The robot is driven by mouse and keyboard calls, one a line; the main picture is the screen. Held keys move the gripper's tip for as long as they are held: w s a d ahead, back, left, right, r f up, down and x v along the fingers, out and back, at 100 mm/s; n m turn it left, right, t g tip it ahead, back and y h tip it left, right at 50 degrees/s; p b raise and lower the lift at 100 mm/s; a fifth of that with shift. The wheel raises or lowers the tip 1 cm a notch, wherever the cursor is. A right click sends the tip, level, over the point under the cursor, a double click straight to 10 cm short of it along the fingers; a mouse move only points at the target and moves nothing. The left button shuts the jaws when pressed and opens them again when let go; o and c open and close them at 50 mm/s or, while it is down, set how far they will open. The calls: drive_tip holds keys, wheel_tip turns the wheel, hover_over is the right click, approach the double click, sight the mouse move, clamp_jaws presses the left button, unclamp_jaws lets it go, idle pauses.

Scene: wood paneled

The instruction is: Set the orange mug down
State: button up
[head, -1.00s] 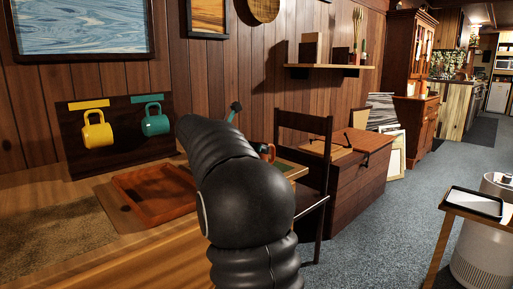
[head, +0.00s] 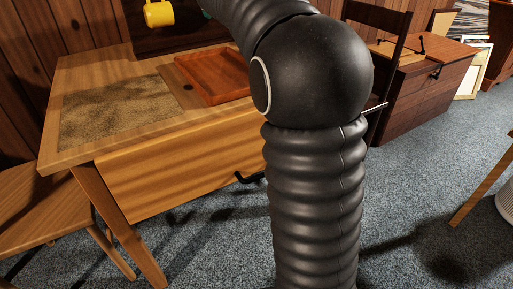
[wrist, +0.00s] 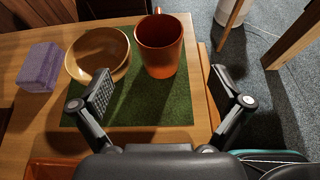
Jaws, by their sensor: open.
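The orange mug (wrist: 158,50) stands upright on a green mat (wrist: 150,112) in the wrist view, just beyond my fingertips. My gripper (wrist: 165,92) is open, with its two fingers wide apart and nothing between them. The mug appears apart from both fingers. In the head view my own arm covers that part of the desk, so the mug, the mat and my gripper are hidden there.
A wooden bowl (wrist: 92,68) stands left of the mug, with a purple block (wrist: 38,68) farther left. The desk (head: 180,150) holds a red-brown tray (head: 210,78). A yellow mug (head: 158,14) hangs behind. A dark chair (head: 385,20) stands right of the desk.

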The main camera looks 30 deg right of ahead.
drive_tip(key=s+a+f+m+t+y, duration=0.2)
drive_tip(key=s+a+f+m+y, duration=0.4)
drive_tip(key=s, duration=0.8)
drive_tip(key=s+a+f+m+t+y, duration=0.2)
drive_tip(key=s+a+f+m+y, duration=0.5)
drive_tip(key=s+a+f+m, duration=0.5)
drive_tip(key=s+a+f, duration=0.3)
drive_tip(key=a+f, duration=0.1)
drive_tip(key=a, duration=0.3)
drive_tip(key=shift+a+m, duration=0.2)
drive_tip(key=shift+m, duration=0.1)
drive_tip(key=shift+r+p, duration=0.65)
drive_tip(key=shift+p, duration=0.05)
